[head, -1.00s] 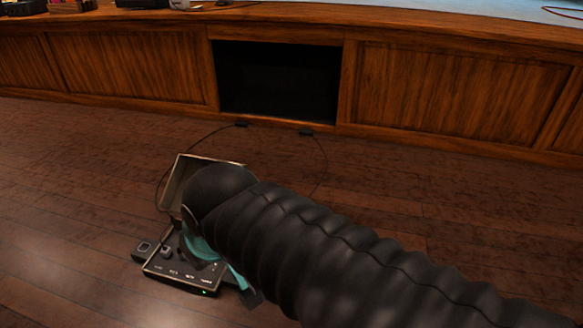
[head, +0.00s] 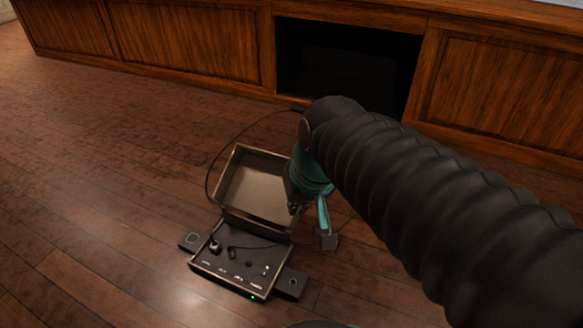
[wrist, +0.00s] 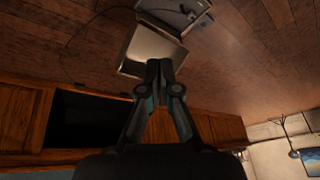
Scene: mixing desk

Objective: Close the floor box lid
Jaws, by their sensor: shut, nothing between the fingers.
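The floor box (head: 238,262) sits on the wooden floor in the head view, with knobs, small sockets and a green light on its dark panel. Its lid (head: 247,178) stands open, tilted up at the box's far side with its pale inner face showing. My gripper (head: 326,238) is shut and empty, to the right of the lid and box, pointing down. The arm covers the lid's right edge. In the wrist view the closed fingers (wrist: 158,66) overlap the pale lid (wrist: 150,48), and the box (wrist: 180,14) lies beyond. I cannot tell whether they touch the lid.
A wooden desk front (head: 190,45) with a dark opening (head: 345,65) stands behind the box. A black cable (head: 212,165) curves over the floor beside the lid. The floor (head: 100,190) left of the box is clear.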

